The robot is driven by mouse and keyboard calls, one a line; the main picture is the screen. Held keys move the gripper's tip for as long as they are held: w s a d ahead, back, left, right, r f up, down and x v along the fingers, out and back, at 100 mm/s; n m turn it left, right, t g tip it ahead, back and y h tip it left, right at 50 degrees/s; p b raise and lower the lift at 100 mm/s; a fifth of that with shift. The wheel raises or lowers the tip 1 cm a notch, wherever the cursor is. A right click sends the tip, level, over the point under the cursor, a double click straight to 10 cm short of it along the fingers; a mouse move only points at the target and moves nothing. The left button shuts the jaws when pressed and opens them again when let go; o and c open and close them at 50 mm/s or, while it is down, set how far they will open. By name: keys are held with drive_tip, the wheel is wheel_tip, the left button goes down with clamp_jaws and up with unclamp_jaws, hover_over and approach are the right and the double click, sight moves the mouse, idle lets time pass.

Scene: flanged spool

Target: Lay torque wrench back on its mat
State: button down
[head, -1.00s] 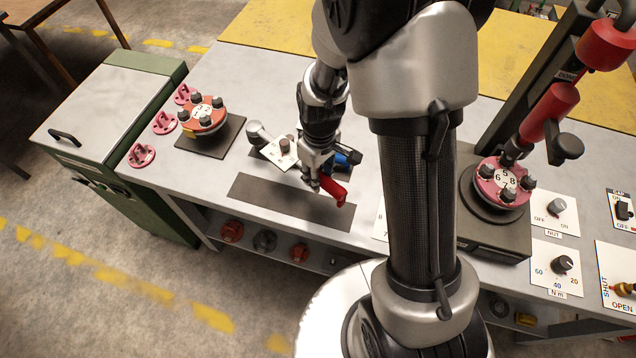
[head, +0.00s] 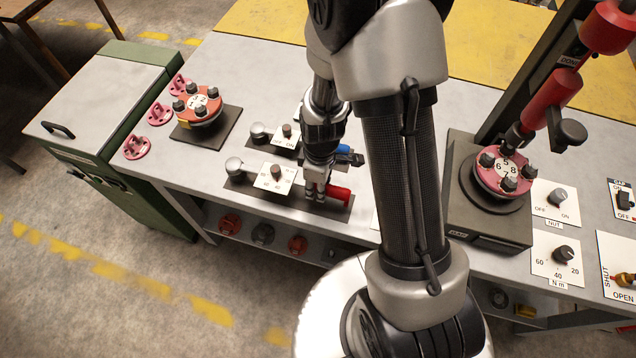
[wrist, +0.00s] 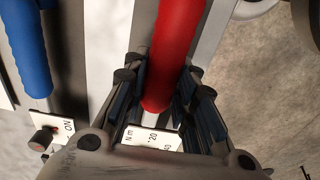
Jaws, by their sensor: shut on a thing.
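The torque wrench has a red handle (head: 339,194), a round silver head at its left end and a white dial plate (head: 276,178) with a knob, marked with numbers. My gripper (head: 316,190) is shut on it near the red handle. The wrench lies along the dark front mat (head: 250,189), on it or just above it; I cannot tell which. In the wrist view the red handle (wrist: 174,50) runs between my fingers (wrist: 158,105), and part of the dial plate shows below. The fingers hide part of the wrench's middle.
A blue-handled tool (head: 343,149) with an ON/OFF plate lies just behind, parallel. A red flanged spool (head: 200,103) stands on a dark pad at left, near pink pieces (head: 137,147). A second spool (head: 503,170) sits on a stand at right. The bench's front edge is close.

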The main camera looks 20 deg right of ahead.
drive_tip(key=shift+f+b, duration=0.3)
drive_tip(key=shift+f, duration=0.35)
drive_tip(key=shift+f+b, duration=0.55)
drive_tip(key=c, duration=1.2)
unclamp_jaws()
wheel_tip(320, 180, up, 12)
drive_tip(key=shift+s+d+r, duration=0.1)
drive_tip(key=shift+d, duration=0.05)
drive_tip(key=s+r+m+t, duration=0.1)
drive_tip(key=s+r+m, duration=0.2)
drive_tip(key=s+r, duration=0.2)
drive_tip(key=s+r+m+t, duration=0.2)
drive_tip(key=s+r+m, duration=0.2)
drive_tip(key=r, duration=0.3)
drive_tip(key=s+r+m+t, duration=0.1)
drive_tip(key=s+r+m, duration=0.2)
drive_tip(key=s+r, duration=0.2)
drive_tip(key=shift+s+r+m, duration=0.4)
drive_tip(key=shift+r, duration=0.45)
